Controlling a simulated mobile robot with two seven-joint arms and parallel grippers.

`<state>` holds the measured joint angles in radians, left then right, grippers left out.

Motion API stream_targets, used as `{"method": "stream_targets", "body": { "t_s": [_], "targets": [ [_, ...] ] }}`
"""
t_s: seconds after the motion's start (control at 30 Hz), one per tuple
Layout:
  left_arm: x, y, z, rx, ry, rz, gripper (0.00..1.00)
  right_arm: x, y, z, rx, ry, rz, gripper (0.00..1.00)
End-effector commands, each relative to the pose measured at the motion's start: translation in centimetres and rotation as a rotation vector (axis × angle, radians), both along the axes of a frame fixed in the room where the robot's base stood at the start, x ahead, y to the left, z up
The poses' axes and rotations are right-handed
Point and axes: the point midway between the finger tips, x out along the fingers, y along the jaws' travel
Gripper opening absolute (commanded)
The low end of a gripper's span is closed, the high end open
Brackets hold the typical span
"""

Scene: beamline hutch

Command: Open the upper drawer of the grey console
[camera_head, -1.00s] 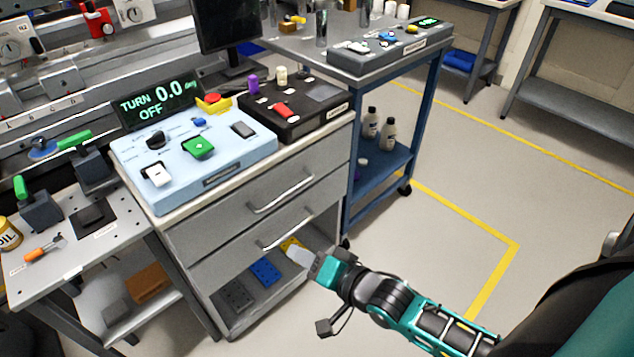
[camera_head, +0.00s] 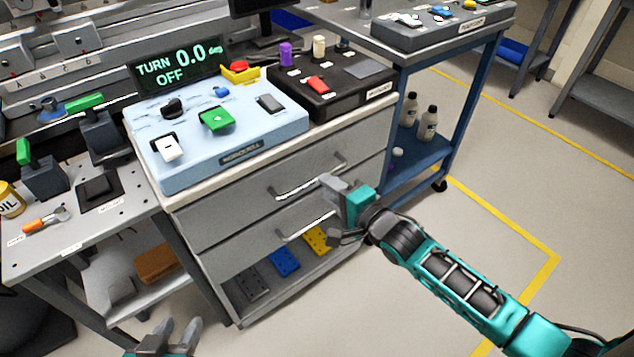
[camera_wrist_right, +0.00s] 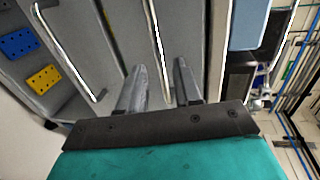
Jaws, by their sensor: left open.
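The grey console (camera_head: 378,170) stands in the middle of the head view. Its upper drawer (camera_head: 235,207) looks closed, with a silver bar handle (camera_head: 300,187) across its front. My right gripper (camera_head: 329,182) is at the right part of that handle. In the right wrist view its two fingers (camera_wrist_right: 160,64) are apart, and the upper handle (camera_wrist_right: 156,45) runs between them; contact cannot be told. The lower drawer (camera_head: 235,248) also looks closed; its handle (camera_head: 300,230) is below my gripper. My left gripper (camera_head: 180,326) is open and empty at the bottom left edge.
A pale blue control box (camera_head: 240,140) and a black box (camera_head: 335,90) sit on the console top. An open shelf below holds blue (camera_head: 284,261) and yellow plates (camera_head: 317,239). A blue cart (camera_head: 440,150) stands to the right. The front floor is clear.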

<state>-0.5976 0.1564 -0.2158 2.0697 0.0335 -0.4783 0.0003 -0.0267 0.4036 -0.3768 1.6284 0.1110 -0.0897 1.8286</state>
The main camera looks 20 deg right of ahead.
Motion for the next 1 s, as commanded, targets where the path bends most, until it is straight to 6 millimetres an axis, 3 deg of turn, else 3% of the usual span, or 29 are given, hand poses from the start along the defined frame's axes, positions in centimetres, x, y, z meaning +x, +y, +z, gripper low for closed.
{"method": "stream_targets", "body": {
  "t_s": [0.1,0.3,0.73,1.0],
  "targets": [
    [0.0,0.0,-0.9,0.001,0.0,0.001,0.43,2.0,0.7,-0.6,0.0,-0.002,0.0,0.34],
    [0.0,0.0,-1.6,0.0,0.0,0.001,0.43,4.1,1.5,-1.0,-0.001,0.0,0.0,0.34],
    [0.5,-0.2,-1.3,-0.009,-0.01,0.008,0.43,4.8,1.8,-1.1,0.0,0.001,0.0,0.34],
    [0.5,-0.2,-1.3,-0.009,-0.01,0.008,0.43,4.8,1.8,-1.0,-0.001,0.0,0.0,0.08]
  ]
}}
